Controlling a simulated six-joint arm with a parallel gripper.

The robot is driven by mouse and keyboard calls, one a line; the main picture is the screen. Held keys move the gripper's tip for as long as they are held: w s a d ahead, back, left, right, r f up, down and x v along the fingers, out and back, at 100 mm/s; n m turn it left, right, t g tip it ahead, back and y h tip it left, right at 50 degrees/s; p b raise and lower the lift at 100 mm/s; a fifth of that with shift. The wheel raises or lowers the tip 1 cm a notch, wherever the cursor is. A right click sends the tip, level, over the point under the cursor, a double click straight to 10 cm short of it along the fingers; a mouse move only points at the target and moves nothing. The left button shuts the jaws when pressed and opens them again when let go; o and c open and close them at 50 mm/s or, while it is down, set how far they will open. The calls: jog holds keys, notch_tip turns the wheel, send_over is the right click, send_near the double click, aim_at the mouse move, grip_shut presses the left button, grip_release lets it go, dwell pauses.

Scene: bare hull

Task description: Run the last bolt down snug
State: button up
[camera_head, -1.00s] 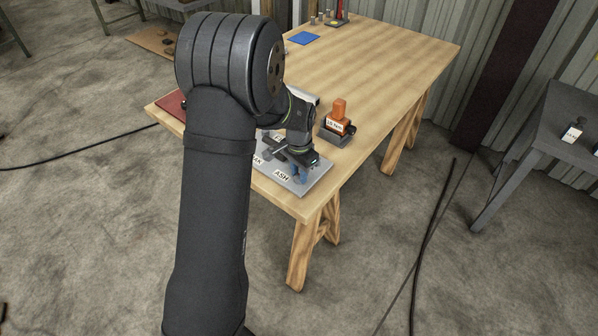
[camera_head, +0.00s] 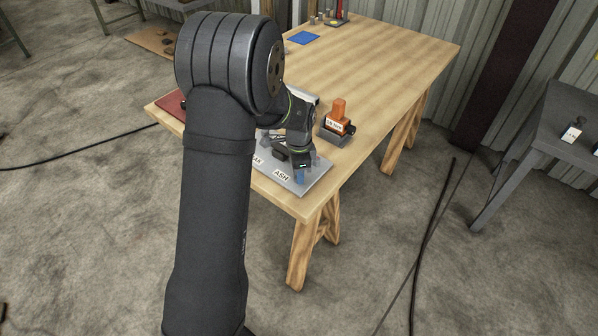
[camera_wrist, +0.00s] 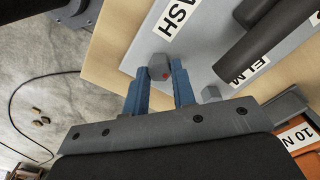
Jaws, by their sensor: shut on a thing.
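My gripper (camera_wrist: 160,90) has two blue fingers, shut on a grey hex-headed bolt (camera_wrist: 158,66) with a red mark on its head. The bolt is by the ASH label (camera_wrist: 172,18) on the grey plate (camera_wrist: 128,60). How far the bolt is down in the plate cannot be told. In the head view my gripper (camera_head: 299,175) is low over the plate (camera_head: 315,181), above its ASH label (camera_head: 281,175). A second grey bolt head (camera_wrist: 211,93) shows right of the fingers in the wrist view.
An orange tool (camera_head: 338,115) with a torque label stands in a dark holder (camera_head: 334,138) close behind the plate. Dark cylinders (camera_wrist: 258,50) lie across the wrist view near the ELM label (camera_wrist: 234,72). A blue mat (camera_head: 303,38) lies far back; the middle of the table (camera_head: 375,65) is clear.

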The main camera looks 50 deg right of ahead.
dwell(0.3)
jog(key=o, duration=1)
notch_tip(320, 180, up, 17)
jog(key=shift+r, duration=0.2)
jog(key=shift+f, duration=0.1)
notch_tip(320, 180, down, 17)
jog(key=shift+f, duration=0.15)
dwell(0.6)
